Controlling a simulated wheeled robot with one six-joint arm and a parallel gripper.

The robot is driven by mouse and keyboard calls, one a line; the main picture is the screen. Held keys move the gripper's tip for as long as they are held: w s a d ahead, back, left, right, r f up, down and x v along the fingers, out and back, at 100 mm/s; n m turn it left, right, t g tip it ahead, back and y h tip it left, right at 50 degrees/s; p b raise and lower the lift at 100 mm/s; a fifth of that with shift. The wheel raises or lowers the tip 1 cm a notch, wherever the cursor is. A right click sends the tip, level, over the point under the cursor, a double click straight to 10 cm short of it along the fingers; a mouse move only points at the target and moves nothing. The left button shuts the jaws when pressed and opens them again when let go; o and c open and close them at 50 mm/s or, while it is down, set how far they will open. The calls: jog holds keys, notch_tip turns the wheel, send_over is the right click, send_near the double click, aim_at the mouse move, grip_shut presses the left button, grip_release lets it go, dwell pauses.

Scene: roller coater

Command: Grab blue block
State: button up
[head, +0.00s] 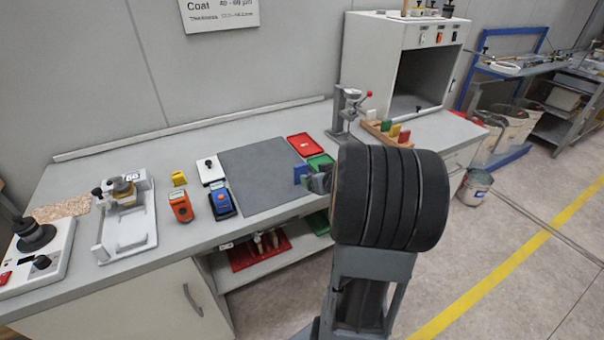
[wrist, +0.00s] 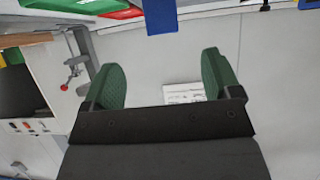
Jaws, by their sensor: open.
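The blue block (head: 301,174) stands near the right edge of the grey mat, beside the green tray. In the wrist view the blue block (wrist: 160,16) is at the top edge and is partly cut off. My gripper (head: 320,181) is just right of the block in the head view, partly hidden by my arm. In the wrist view my gripper (wrist: 161,68) has two green-padded fingers spread wide with nothing between them. The block lies beyond the fingers in that picture, roughly in line with the gap.
The grey mat (head: 262,166) is clear left of the block. A green tray (head: 322,161) and red tray (head: 304,145) lie close by. A stand with a red-knobbed lever (head: 345,112) and a wooden rack of coloured blocks (head: 375,131) are behind my arm.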

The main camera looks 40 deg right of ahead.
aim_at(302, 172)
jog(key=b+x, duration=0.2)
jog(key=x, duration=1.1)
jog(key=shift+w+f, duration=0.2)
jog(key=shift+f, duration=0.05)
jog(key=shift+c, duration=0.2)
jog(key=c, duration=1)
